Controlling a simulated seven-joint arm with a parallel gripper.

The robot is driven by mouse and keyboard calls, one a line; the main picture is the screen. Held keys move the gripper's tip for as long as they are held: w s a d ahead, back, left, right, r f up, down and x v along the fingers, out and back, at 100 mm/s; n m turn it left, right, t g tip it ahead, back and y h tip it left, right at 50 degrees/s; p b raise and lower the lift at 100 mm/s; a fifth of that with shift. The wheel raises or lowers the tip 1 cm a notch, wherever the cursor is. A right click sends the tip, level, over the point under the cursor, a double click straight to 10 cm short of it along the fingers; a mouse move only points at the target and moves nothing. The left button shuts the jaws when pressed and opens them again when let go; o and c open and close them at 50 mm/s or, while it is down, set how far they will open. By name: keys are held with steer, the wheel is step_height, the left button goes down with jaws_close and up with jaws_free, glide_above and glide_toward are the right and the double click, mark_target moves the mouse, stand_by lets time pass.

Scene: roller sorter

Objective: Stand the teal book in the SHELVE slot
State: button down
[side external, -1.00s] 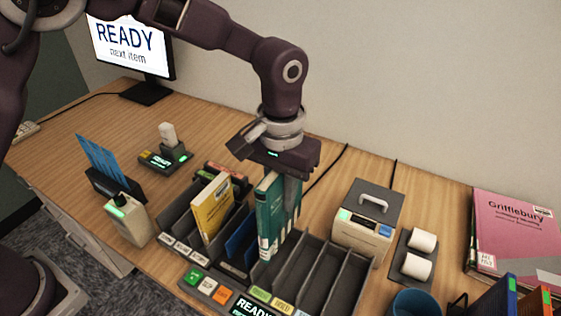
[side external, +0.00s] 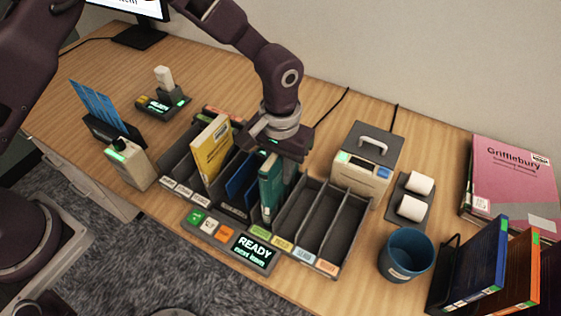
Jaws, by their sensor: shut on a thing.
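The teal book (side external: 269,196) is upright in the side external view, spine toward the front. My gripper (side external: 282,150) is above it, shut on its upper part. The book's lower end is down among the dividers of the dark sorter rack (side external: 345,238), just behind a green label (side external: 260,232). The label's words are too small to read, so I cannot tell whether this is the SHELVE slot. Whether the book touches the slot floor is hidden.
A blue book (side external: 240,178) and a yellow book (side external: 212,150) stand left of the teal one. Rack slots to its right are empty. A grey box with a handle (side external: 366,160) stands behind, a blue cup (side external: 405,255) to the right. A READY display (side external: 252,252) sits in front.

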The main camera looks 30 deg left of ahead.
steer(key=shift+f, duration=0.55)
stand_by(0.4)
steer(key=c, duration=1.2)
jaws_free()
steer(key=shift+c, duration=0.2)
step_height(320, 180, up, 7)
steer(key=shift+r, duration=0.1)
